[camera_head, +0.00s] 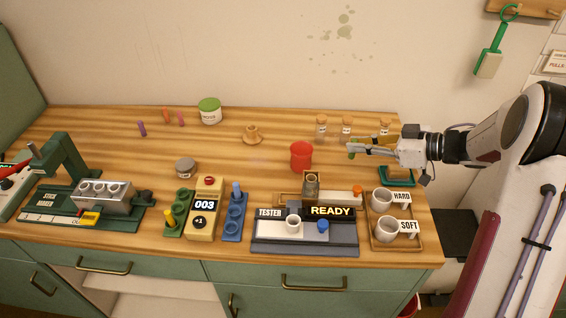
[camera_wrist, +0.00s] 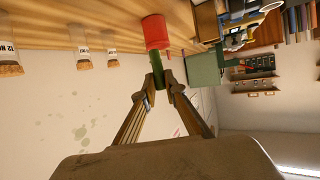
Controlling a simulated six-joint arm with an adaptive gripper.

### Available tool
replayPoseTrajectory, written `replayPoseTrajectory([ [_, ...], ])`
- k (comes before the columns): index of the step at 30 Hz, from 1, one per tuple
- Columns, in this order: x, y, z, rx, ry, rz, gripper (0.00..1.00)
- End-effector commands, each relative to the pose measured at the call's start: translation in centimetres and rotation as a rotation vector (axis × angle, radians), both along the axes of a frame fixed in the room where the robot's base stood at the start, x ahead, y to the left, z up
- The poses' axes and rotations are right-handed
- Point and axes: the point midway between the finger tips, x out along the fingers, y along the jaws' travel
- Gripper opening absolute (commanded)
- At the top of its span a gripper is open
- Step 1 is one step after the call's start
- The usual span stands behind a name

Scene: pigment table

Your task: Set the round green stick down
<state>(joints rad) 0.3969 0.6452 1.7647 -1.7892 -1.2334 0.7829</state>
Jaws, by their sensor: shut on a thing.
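My gripper (camera_head: 352,149) is over the back right of the table, reaching in from the right, its fingers pointing left. In the wrist view my gripper (camera_wrist: 160,80) has its fingertips closed on a slim green stick (camera_wrist: 157,65). The stick stands out past the fingertips, with the red pot (camera_wrist: 156,31) beyond it in that view. In the head view only a small green bit of the stick (camera_head: 350,155) shows at the fingertips. It appears to be above the tabletop (camera_head: 275,172), but its exact height is hard to tell.
The red pot (camera_head: 301,156) stands left of my gripper. Several corked jars (camera_head: 321,128) stand behind it by the wall. In front are a tester (camera_head: 300,243) reading READY and a wooden tray (camera_head: 383,243) with two white cups.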

Motion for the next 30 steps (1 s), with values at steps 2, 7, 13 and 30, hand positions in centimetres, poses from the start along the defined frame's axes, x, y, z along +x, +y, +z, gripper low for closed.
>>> replayPoseTrajectory([
  [2, 0.9, 1.0, 0.7, 0.000, -0.003, -0.016, 0.00],
  [7, 3.6, 3.5, 2.4, 0.000, -0.002, -0.078, 0.00],
  [13, 7.1, 6.7, 4.8, 0.000, -0.003, -0.188, 0.00],
  [30, 12.4, 12.4, 7.9, 0.001, 0.001, -0.505, 0.00],
])
